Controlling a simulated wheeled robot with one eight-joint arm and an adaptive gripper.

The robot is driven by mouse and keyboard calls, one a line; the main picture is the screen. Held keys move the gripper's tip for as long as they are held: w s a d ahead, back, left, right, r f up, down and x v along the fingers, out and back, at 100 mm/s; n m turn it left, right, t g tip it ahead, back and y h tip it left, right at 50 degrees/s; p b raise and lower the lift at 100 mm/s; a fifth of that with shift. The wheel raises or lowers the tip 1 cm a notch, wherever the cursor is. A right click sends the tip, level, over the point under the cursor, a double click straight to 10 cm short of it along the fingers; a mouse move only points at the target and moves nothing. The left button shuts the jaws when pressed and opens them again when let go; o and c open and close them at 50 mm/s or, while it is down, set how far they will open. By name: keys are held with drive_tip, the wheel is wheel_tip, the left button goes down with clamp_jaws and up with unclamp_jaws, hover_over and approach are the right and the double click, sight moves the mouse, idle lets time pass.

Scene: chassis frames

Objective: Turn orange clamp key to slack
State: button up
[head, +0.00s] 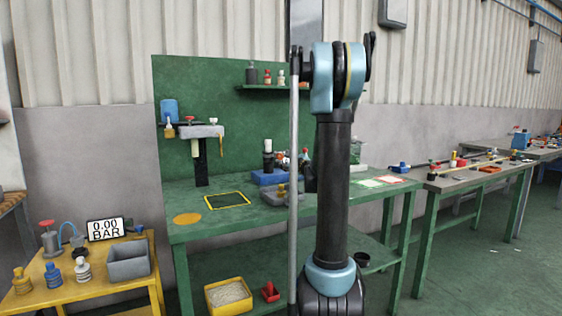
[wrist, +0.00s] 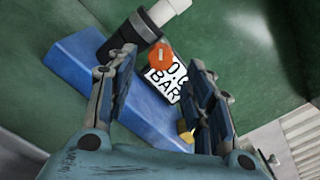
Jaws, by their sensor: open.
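The orange clamp key (wrist: 161,57) shows in the wrist view as a small round knob with a pale mark on its face. It sits beside a dark cylinder with a white end (wrist: 150,28), above a blue base (wrist: 85,68). My gripper (wrist: 163,64) is open, and its two fingers stand to the left and right of the key in the picture. I see no contact; how far the key is from the fingertips I cannot tell. In the head view my arm hides the gripper and I cannot make out the key.
A white display reading BAR (wrist: 168,82) lies just below the key in the wrist view. A yellow table (head: 95,290) stands left.

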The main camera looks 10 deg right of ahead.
sight(281, 157)
drive_tip(key=shift+x, duration=2.65)
drive_tip(key=c, duration=1.1)
